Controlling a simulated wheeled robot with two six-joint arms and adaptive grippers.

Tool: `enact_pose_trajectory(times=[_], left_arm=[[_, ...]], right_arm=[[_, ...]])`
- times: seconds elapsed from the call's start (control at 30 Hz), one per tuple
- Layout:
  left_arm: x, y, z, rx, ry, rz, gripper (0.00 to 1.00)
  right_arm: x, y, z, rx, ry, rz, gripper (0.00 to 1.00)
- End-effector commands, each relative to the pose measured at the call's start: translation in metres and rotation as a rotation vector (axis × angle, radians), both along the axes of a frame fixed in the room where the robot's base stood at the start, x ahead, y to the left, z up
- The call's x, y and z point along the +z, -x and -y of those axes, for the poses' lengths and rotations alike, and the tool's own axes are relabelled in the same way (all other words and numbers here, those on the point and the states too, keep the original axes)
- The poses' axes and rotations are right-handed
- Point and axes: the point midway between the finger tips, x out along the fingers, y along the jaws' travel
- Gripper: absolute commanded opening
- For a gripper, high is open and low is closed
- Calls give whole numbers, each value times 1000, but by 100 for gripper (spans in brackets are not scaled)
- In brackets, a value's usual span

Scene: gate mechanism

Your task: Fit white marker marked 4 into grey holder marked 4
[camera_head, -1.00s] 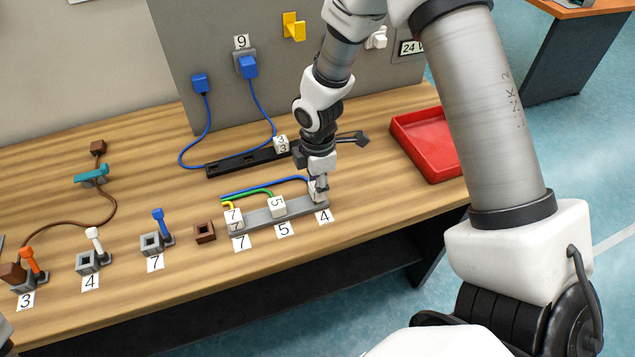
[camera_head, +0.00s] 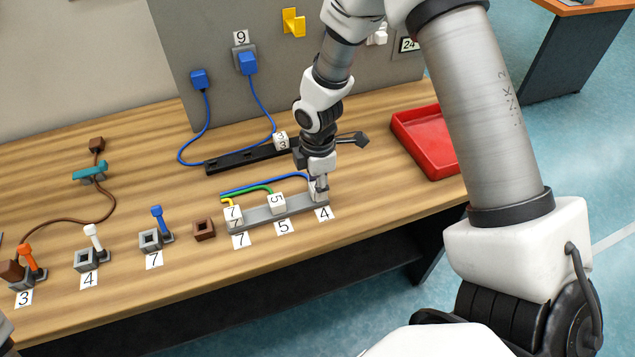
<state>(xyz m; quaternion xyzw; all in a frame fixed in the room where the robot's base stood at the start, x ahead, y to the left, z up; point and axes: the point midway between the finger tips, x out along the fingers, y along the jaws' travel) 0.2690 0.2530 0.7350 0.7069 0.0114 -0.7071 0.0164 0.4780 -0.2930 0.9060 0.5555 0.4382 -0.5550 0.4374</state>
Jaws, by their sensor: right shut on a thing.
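The grey holder strip (camera_head: 258,214) lies near the table's front edge, with labels 7, 5 and 4 in front of it. Its place marked 4 (camera_head: 323,213) is at the right end. My right gripper (camera_head: 319,196) points down there, shut on the white marker (camera_head: 314,190). The marker is mostly hidden by the fingers, and its number cannot be read. It is at the holder's right end; I cannot tell whether it is fully seated. White markers 7 (camera_head: 233,214) and 5 (camera_head: 277,202) stand in the same strip. My left gripper is not in view.
A black strip (camera_head: 240,163) with a white marker 3 (camera_head: 281,141) lies behind. A red tray (camera_head: 424,140) is at the right. Small switches and a brown square block (camera_head: 204,230) stand at the left. Blue, green and yellow wires run behind the holder.

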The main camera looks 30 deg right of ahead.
Motion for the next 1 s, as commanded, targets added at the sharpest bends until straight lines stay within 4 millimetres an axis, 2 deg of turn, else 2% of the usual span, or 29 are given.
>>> enact_pose_trajectory(times=[0.97, 1.0], left_arm=[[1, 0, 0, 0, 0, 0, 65], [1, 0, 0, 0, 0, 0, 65]], right_arm=[[-9, 1, 0, -1, 0, -2, 0], [-9, 1, 0, -1, 0, -2, 32]])
